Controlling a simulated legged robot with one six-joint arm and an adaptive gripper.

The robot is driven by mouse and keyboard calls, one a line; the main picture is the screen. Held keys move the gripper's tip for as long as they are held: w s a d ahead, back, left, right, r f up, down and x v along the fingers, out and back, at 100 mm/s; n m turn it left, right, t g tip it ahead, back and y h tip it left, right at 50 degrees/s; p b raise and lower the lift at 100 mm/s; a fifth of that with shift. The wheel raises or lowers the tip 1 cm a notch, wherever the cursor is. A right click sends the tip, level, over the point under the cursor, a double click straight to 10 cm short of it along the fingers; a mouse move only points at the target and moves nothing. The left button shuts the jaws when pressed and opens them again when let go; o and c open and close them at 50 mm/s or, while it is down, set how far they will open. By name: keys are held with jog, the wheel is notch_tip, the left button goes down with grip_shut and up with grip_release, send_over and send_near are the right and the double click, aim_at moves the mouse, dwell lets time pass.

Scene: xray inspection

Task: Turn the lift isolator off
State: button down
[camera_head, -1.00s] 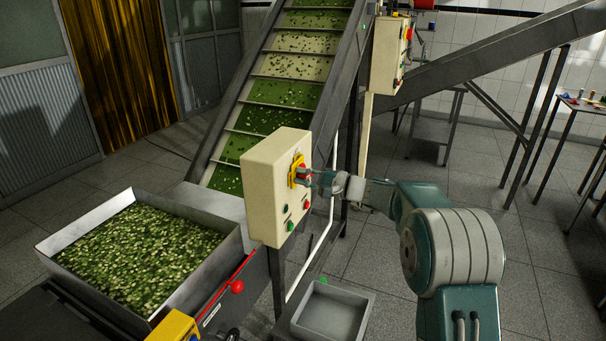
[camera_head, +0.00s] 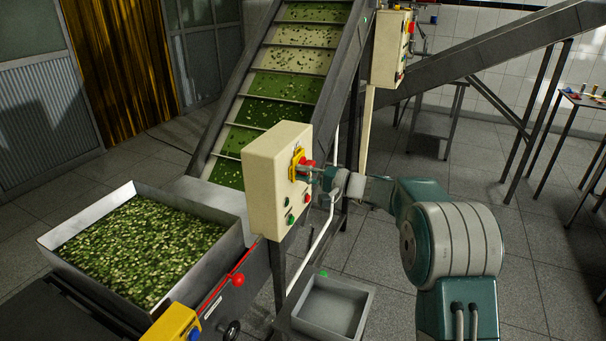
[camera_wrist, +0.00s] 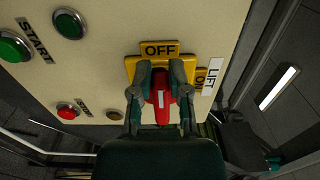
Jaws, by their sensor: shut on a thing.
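The lift isolator is a yellow plate with a red handle on the cream control box (camera_head: 265,185). In the wrist view the red handle (camera_wrist: 160,95) lies between the two fingers of my gripper (camera_wrist: 161,90), which is shut on it. The handle's far end lines up with the yellow OFF label (camera_wrist: 160,49). A second yellow label (camera_wrist: 201,78), partly covered, sits to the right, beside the white LIFT label (camera_wrist: 210,77). In the head view my gripper (camera_head: 306,172) reaches the isolator from the right, and the fingers hide part of the handle.
Green START buttons (camera_wrist: 70,24) and a red button (camera_wrist: 68,111) sit close to the isolator. The inclined conveyor (camera_head: 275,85) rises behind the box. A hopper of green pieces (camera_head: 232,243) is at left, and an empty grey bin (camera_head: 335,305) stands below.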

jog(key=shift+w+d+f, duration=0.15)
jog(key=shift+w+d, duration=0.05)
jog(key=c, duration=0.7)
grip_release()
jog(key=shift+o, duration=0.5)
jog(key=shift+w+a+f, duration=0.1)
jog(key=shift+w, duration=0.1)
jog(key=v, duration=1.1)
jog(key=shift+s+d, duration=0.15)
jog(key=shift+d, duration=0.2)
